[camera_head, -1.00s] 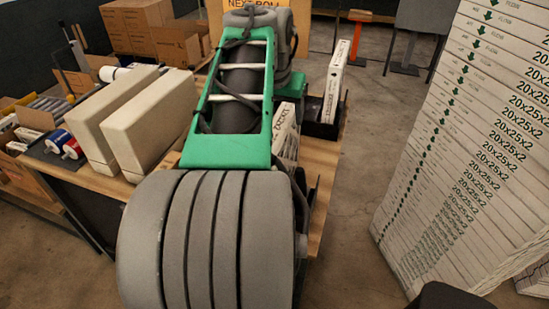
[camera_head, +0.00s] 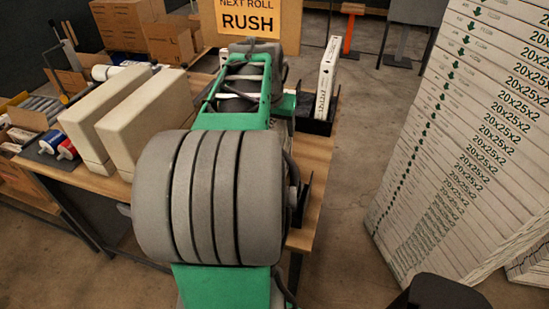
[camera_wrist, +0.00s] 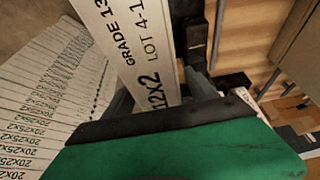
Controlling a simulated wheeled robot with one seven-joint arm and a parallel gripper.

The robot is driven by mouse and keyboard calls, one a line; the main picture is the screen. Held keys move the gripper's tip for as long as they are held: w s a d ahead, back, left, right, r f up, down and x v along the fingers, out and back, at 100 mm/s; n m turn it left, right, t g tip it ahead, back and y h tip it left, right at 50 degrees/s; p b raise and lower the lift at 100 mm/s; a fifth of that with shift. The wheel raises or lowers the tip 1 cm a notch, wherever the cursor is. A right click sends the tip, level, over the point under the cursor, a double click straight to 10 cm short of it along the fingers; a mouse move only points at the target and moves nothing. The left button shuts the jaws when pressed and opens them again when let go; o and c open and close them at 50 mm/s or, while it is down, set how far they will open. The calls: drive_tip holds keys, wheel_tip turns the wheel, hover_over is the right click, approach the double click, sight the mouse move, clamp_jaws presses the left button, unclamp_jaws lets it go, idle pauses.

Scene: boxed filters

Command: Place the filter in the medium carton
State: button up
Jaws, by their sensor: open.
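A white boxed filter (camera_wrist: 135,45), printed "GRADE 13", "LOT" and "12x2", runs up the wrist view. My gripper (camera_wrist: 160,92) is open, with one finger on each side of the box's near end. I cannot tell whether either finger touches it. Brown cartons (camera_head: 135,25) are stacked at the back left; I cannot tell which is the medium carton.
A tall stack of white "20x25x2" boxes (camera_head: 470,150) stands on the floor at the right. Two cream blocks (camera_head: 150,120) stand on the wooden table (camera_head: 318,160), left of my arm. A "NEXT ROLL RUSH" sign (camera_head: 248,20) is behind. Floor between table and stack is clear.

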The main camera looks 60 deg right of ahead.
drive_tip(key=shift+f, duration=0.15)
drive_tip(key=shift+c, duration=0.5)
clamp_jaws()
idle(0.4)
